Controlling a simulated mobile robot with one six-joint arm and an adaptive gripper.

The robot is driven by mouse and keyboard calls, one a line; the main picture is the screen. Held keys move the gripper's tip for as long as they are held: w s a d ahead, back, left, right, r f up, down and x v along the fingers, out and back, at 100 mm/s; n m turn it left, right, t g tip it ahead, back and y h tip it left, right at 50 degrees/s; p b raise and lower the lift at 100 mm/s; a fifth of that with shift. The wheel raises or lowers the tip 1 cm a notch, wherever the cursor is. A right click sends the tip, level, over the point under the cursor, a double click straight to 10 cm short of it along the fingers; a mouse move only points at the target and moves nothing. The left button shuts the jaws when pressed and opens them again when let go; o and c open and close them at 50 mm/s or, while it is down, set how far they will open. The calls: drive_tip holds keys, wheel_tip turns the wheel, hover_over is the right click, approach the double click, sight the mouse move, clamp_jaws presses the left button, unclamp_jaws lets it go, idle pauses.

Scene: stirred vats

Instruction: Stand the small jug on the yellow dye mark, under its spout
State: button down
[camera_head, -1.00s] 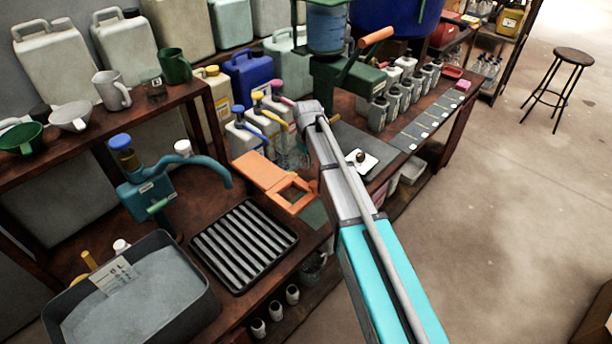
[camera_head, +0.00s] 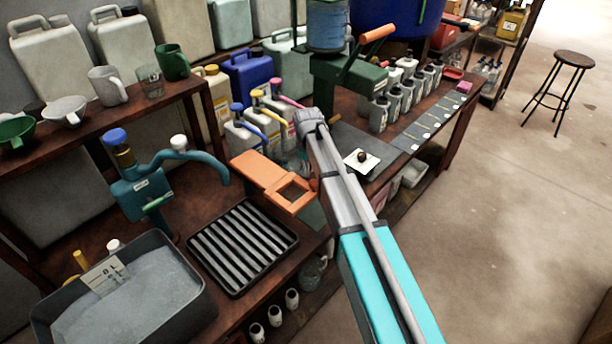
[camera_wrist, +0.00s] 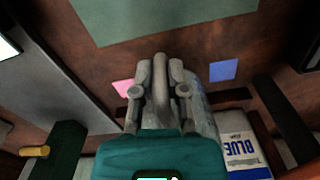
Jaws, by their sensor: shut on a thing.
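My gripper (camera_wrist: 160,85) is shut on the small jug, a clear glass vessel (camera_wrist: 203,115) that shows partly behind the fingers in the wrist view. In the head view my arm hides most of the jug (camera_head: 297,163), near the pump bottles. The wrist view shows a pink mark (camera_wrist: 122,88) to the left of the fingers and a blue mark (camera_wrist: 223,70) to the right, on the brown bench. No yellow mark shows; the gripper covers the area between these two. The yellow spout (camera_head: 264,115) sits between the blue spout (camera_head: 243,128) and the pink spout (camera_head: 282,98).
A bottle labelled BLUE (camera_wrist: 240,150) stands close to the right of my gripper. A green press (camera_head: 345,82) stands behind my arm. A white tile (camera_head: 361,162) lies to the right.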

drive_tip(key=shift+f+b, duration=0.55)
drive_tip(key=shift+f, duration=0.4)
drive_tip(key=shift+w+a+f, duration=0.1)
drive_tip(key=shift+a+f, duration=0.05)
drive_tip(key=shift+f+b, duration=0.1)
drive_tip(key=shift+b, duration=0.2)
drive_tip(key=c, duration=0.7)
unclamp_jaws()
drive_tip(key=shift+o, duration=0.2)
wheel_tip(320, 180, up, 12)
drive_tip(key=p, duration=1.2)
